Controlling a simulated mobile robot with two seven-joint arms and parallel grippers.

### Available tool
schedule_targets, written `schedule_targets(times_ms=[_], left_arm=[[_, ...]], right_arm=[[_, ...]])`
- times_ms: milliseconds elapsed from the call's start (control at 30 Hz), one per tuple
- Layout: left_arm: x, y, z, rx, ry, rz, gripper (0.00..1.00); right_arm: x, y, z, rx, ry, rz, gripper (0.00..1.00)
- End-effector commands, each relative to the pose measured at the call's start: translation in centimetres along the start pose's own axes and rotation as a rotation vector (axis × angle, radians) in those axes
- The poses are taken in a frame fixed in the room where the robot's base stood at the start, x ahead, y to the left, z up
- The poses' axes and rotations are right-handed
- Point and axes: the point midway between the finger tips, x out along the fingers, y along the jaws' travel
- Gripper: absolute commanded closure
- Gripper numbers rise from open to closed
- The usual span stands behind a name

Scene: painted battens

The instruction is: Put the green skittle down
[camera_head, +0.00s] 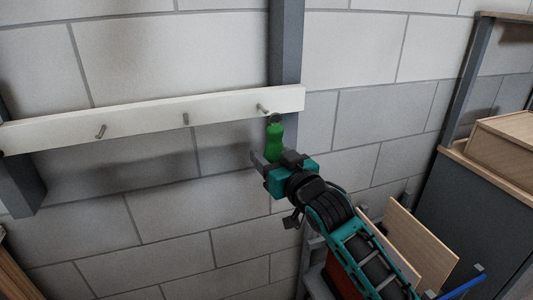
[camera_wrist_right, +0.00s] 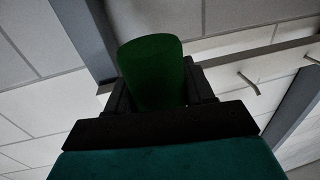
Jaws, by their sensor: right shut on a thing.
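The green skittle (camera_head: 274,140) stands about upright in my right gripper (camera_head: 267,160), in front of the wall just below the right end of a white batten. My right gripper is shut on its lower part. In the right wrist view the skittle (camera_wrist_right: 152,70) fills the space between the dark fingers (camera_wrist_right: 155,98). A dark cap or loop shows at its top in the head view; whether it touches the nearby peg I cannot tell. My left gripper is not in view.
The white batten (camera_head: 150,115) carries several metal pegs, one peg (camera_head: 262,108) close to the skittle. Grey posts (camera_head: 286,45) hold it against the block wall. At right are a dark cabinet (camera_head: 450,205), a wooden box (camera_head: 505,150) and leaning boards (camera_head: 415,245).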

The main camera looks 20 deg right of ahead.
Motion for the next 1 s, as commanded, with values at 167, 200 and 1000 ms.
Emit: schedule_targets(times_ms=[167, 200, 1000], left_arm=[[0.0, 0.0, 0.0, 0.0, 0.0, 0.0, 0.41], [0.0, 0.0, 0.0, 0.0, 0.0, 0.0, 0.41], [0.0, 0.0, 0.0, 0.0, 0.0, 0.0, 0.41]], right_arm=[[-0.2, -0.1, 0.1, 0.002, 0.001, 0.0, 0.72], [-0.4, -0.2, 0.4, 0.004, 0.001, 0.001, 0.72], [-15.1, -1.6, 7.0, 0.001, 0.002, 0.188, 0.72]])
